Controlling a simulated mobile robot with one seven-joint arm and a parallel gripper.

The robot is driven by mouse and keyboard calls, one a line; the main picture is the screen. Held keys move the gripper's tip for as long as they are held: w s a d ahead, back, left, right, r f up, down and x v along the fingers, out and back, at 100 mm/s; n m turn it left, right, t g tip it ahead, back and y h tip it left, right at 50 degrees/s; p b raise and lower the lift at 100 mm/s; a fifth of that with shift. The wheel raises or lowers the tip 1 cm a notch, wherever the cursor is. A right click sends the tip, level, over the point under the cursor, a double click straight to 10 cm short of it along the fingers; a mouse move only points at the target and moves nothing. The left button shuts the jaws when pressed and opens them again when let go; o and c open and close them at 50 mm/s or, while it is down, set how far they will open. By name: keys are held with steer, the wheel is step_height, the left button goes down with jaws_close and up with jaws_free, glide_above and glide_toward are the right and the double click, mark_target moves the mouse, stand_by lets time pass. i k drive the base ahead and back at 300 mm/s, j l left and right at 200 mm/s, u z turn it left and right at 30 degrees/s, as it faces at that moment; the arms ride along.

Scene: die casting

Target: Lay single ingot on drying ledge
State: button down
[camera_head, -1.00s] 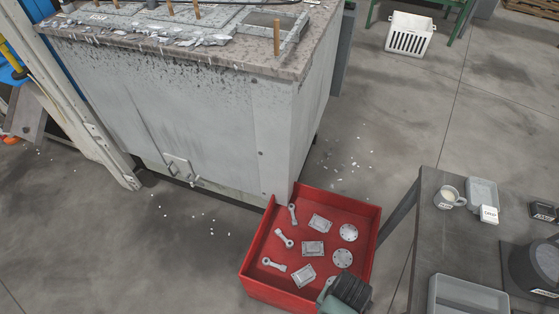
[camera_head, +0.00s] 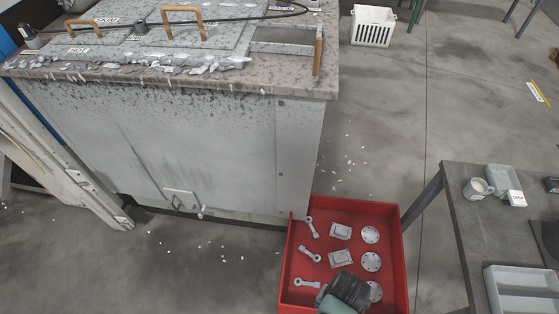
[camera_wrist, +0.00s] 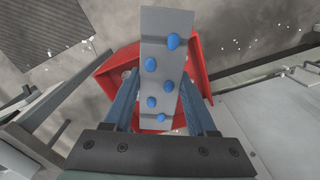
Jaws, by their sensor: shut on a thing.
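A grey ingot (camera_wrist: 165,50) with several blue drops on its face is in my gripper (camera_wrist: 159,88) in the wrist view. The two blue-grey fingers are shut on its sides, and its far end sticks out past them. In the head view the ingot and fingertips do not show. The grey furnace (camera_head: 215,150) stands at the left with a flat speckled stone rim (camera_head: 290,87) along its top front edge. No label names a drying ledge; I cannot tell for sure that this rim is it.
Metal flakes (camera_head: 190,65) lie on the furnace top, beside wooden-handled lids (camera_head: 170,40) and a rectangular opening (camera_head: 285,38). A red bin (camera_head: 400,250) with cast parts stands on the floor below. A dark table (camera_head: 455,220) with a mug (camera_head: 477,189) is at the right.

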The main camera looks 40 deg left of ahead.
mark_target(286, 37)
steer(key=j+z, duration=0.15)
steer(key=j, duration=0.3)
steer(key=k+j+z, duration=0.1)
steer(key=j, duration=0.35)
steer(key=k+j+z, duration=0.15)
steer(key=j, duration=0.3)
steer(key=j+z, duration=0.1)
steer(key=j, duration=0.7)
steer(key=j+z, duration=0.1)
steer(key=j, duration=0.7)
steer(key=k, duration=0.05)
